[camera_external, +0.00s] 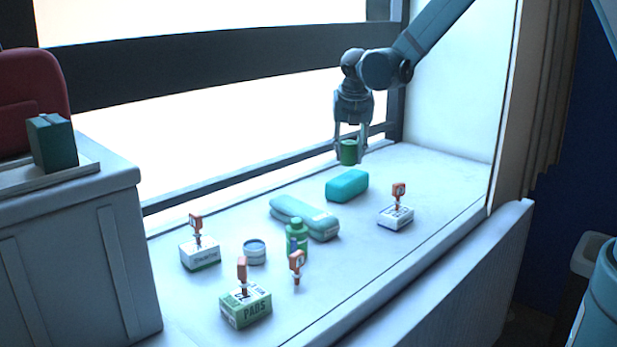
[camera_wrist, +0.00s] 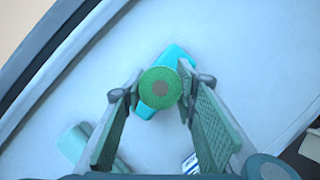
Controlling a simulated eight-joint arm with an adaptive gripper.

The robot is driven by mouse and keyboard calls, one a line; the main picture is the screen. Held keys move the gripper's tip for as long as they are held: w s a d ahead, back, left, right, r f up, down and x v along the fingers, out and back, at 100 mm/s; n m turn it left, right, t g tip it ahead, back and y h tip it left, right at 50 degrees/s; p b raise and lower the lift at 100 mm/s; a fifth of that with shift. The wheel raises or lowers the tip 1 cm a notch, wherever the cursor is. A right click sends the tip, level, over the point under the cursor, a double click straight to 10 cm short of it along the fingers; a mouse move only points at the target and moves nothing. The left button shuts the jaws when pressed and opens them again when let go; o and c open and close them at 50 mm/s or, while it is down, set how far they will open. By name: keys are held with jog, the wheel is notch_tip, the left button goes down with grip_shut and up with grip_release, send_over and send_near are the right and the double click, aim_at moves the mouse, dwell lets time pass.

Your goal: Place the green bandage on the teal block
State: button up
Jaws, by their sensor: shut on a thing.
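The green bandage (camera_external: 348,152) is a short roll, held between the fingers of my gripper (camera_external: 349,156). In the wrist view the bandage (camera_wrist: 160,88) shows end-on as a green disc with a dark centre, between the two fingers of my gripper (camera_wrist: 160,100). The teal block (camera_external: 347,186) lies on the white counter below the gripper. In the wrist view the block (camera_wrist: 174,56) is partly hidden behind the bandage. The bandage is above the block, with a gap between them in the external view.
A longer teal case (camera_external: 304,218) lies nearer the camera on the counter (camera_external: 370,265). A green bottle (camera_external: 297,238), a round tin (camera_external: 254,252) and white-and-green boxes (camera_external: 246,306) with orange-topped items stand around it. Another box (camera_external: 396,217) stands right of the block.

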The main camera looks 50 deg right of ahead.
aim_at(349, 163)
jog(key=shift+f, duration=1.85)
jog(key=shift+f, duration=0.15)
jog(key=o, duration=0.9)
jog(key=shift+v, duration=6.15)
